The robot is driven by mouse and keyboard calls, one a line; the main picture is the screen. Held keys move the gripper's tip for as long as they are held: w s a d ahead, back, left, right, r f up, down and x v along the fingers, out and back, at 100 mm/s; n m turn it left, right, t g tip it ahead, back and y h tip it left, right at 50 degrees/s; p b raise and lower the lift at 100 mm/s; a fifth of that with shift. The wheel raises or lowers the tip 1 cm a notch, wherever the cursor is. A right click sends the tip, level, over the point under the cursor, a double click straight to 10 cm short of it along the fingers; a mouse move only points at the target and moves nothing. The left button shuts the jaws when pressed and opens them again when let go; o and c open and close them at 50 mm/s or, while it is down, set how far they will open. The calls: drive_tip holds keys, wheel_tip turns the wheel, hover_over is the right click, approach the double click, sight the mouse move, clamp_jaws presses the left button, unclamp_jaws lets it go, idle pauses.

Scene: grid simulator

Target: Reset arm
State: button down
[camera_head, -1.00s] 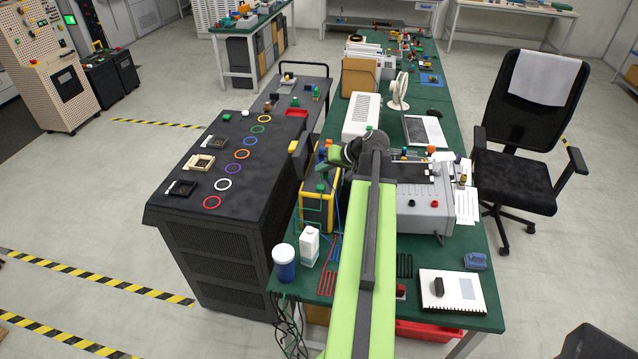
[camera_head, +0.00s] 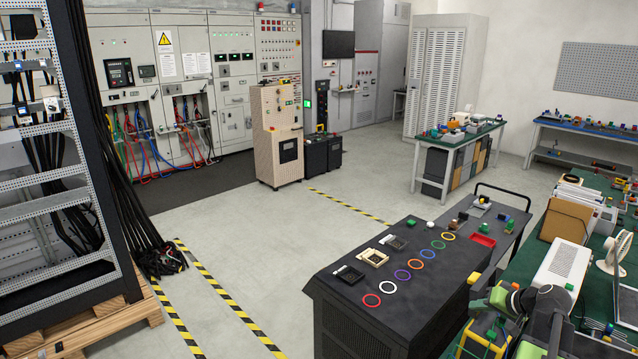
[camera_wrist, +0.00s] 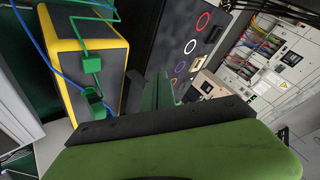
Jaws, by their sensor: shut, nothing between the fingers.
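My arm shows at the lower right edge of the head view, with a black wrist joint and green parts. My gripper (camera_head: 499,297) is at its left end, beside the black bench and above a yellow-edged device (camera_head: 474,338). In the wrist view my gripper's green fingers (camera_wrist: 159,92) point towards the black bench, shut and empty. The same yellow-edged device (camera_wrist: 92,66) stands to their left with green and blue leads. Most of my arm is outside the head view.
The black bench (camera_head: 345,302) carries several coloured rings, small black and beige holders, and a red tray (camera_head: 482,240). A white box (camera_head: 562,264) and a fan (camera_head: 617,248) stand on the green table. A rack (camera_head: 100,170) stands at left. The floor between is open.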

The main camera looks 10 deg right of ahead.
drive_tip(key=w+a+n+g+y, duration=0.1)
drive_tip(key=w+a, duration=0.3)
drive_tip(key=a, duration=0.3)
drive_tip(key=w+a+n+y, duration=0.1)
drive_tip(key=w+a+n, duration=0.1)
drive_tip(key=w+a, duration=0.35)
drive_tip(key=a+f+n+g, duration=0.2)
drive_tip(key=a, duration=0.9)
drive_tip(key=a+f+n+g, duration=0.1)
drive_tip(key=a+f+n, duration=0.1)
drive_tip(key=a, duration=1)
drive_tip(key=s+a+f+n+g+h, duration=0.1)
drive_tip(key=s+a+f+g, duration=0.15)
drive_tip(key=a, duration=0.35)
drive_tip(key=s+a+f+n+g, duration=0.1)
drive_tip(key=s+a, duration=0.3)
drive_tip(key=a, duration=0.2)
drive_tip(key=s+d+m+g+h, duration=0.1)
drive_tip(key=s+d+m+h, duration=0.1)
drive_tip(key=s+d+h, duration=0.1)
drive_tip(key=shift+s+d+f+m+b, duration=0.3)
drive_tip(key=shift+s+d, duration=0.25)
drive_tip(key=shift+d, duration=0.45)
drive_tip(key=shift+d+g, duration=0.1)
drive_tip(key=shift+g, duration=0.15)
